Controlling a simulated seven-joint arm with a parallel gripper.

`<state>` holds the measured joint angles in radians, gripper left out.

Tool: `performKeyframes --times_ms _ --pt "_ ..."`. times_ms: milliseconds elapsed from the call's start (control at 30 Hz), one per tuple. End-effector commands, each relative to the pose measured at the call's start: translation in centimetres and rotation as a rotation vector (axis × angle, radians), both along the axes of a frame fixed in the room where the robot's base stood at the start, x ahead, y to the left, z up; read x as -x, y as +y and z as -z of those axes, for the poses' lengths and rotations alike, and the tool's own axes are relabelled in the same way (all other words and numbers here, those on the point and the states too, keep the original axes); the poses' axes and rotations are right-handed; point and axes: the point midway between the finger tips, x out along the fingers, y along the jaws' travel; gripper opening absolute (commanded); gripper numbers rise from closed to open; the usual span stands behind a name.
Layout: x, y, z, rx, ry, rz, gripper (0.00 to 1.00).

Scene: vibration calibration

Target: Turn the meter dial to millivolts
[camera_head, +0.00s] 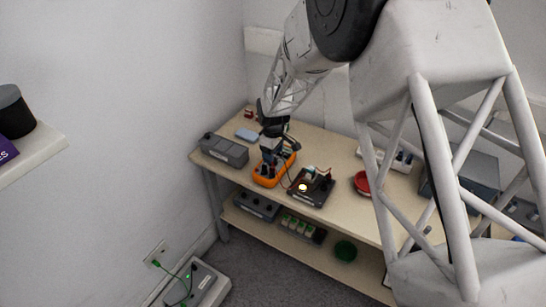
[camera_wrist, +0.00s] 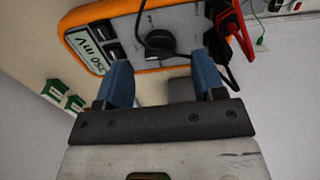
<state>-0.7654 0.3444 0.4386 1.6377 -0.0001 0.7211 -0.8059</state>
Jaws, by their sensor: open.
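The orange-cased meter (camera_head: 265,180) lies on the wooden workbench, and my gripper (camera_head: 270,158) is right over it. In the wrist view the meter (camera_wrist: 72,22) fills the top, with a grey face. I cannot tell whether a finger touches the meter.
A black device with a glowing lamp (camera_head: 303,188) stands right of the meter, with wires near it. A grey box (camera_head: 224,150) is to the left and a red dish (camera_head: 362,183) to the right. Red and black plugs (camera_wrist: 232,30) stick out beside the dial.

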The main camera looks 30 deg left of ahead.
Motion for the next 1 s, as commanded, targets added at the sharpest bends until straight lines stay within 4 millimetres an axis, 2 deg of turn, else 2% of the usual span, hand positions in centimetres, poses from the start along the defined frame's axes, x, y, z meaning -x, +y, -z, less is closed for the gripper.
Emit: performKeyframes --times_ms 200,400,1000 --pt "0.0 0.0 -2.9 -0.001 -0.001 0.0 0.63" --pt "0.0 0.0 -4.6 -0.001 -0.001 0.0 0.63" --pt "0.0 0.0 -4.9 0.0 0.0 0.0 0.63"
